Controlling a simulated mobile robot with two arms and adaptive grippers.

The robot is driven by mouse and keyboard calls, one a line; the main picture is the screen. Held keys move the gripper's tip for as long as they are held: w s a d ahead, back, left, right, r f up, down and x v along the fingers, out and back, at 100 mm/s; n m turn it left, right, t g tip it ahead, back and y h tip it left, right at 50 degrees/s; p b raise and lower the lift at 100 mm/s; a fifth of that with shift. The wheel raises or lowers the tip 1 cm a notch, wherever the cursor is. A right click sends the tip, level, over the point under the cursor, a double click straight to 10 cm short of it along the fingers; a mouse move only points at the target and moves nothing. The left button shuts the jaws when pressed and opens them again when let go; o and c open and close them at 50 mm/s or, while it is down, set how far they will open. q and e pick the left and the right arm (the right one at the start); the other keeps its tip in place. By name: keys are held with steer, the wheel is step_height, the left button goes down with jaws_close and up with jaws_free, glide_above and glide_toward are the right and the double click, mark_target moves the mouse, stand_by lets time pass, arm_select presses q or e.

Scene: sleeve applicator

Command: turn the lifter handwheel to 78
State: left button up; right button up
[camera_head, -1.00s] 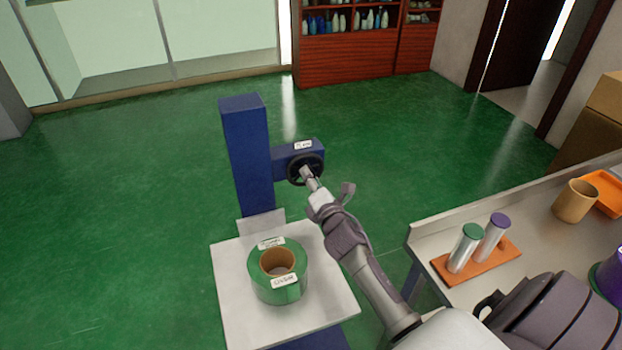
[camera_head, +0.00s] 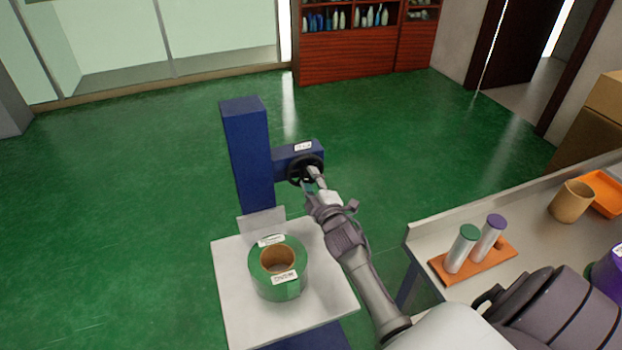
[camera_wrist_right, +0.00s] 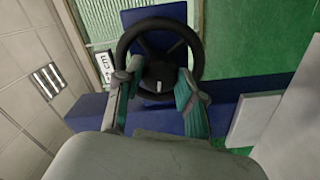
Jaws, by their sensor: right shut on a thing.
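The lifter handwheel (camera_head: 296,170) is a black wheel on the side of a blue bracket (camera_head: 290,152) that juts from a blue column (camera_head: 247,150). My right gripper (camera_head: 313,180) reaches the wheel from the lower right. In the right wrist view the black handwheel (camera_wrist_right: 128,38) faces the camera, and my right gripper (camera_wrist_right: 158,92) is shut on its hub, one finger on each side. A small white mark shows on the hub. A white label (camera_head: 303,146) sits on the bracket, too small to read. My left gripper is not in view.
A white platform (camera_head: 232,318) in front of the column bears a green roll (camera_head: 270,293) with a brown core. On the right, a grey bench (camera_head: 425,235) bears an orange rack (camera_head: 450,276) with two capped cylinders, a tan cup (camera_head: 570,202) and an orange tray (camera_head: 606,190).

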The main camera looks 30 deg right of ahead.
steer(key=m+p, duration=0.1)
steer(key=m, duration=0.2)
steer(key=shift+m, duration=0.4)
steer(key=m+p, duration=0.1)
steer(key=m, duration=0.2)
steer(key=shift+m, duration=0.3)
steer(key=m+p, duration=0.1)
steer(key=m, duration=0.2)
steer(key=shift+a+f+m, duration=0.1)
steer(key=shift+m, duration=0.2)
steer(key=m, duration=0.3)
steer(key=shift+m+p, duration=0.3)
steer(key=shift+p, duration=0.05)
steer(key=m, duration=0.2)
steer(key=shift+m, duration=0.3)
steer(key=m, duration=0.3)
steer(key=shift+m, duration=0.3)
steer(key=m, duration=0.6)
steer(key=shift+a+f, duration=0.1)
steer(key=m+b, duration=0.1)
steer(key=m, duration=0.5)
steer(key=shift+m, duration=0.4)
steer(key=m+b, duration=0.1)
steer(key=m, duration=1)
steer(key=shift+r+m, duration=0.2)
steer(key=shift+m, duration=0.2)
steer(key=m+p, duration=0.1)
steer(key=m, duration=0.4)
steer(key=shift+m+p, duration=0.35)
steer(key=shift+m, duration=0.05)
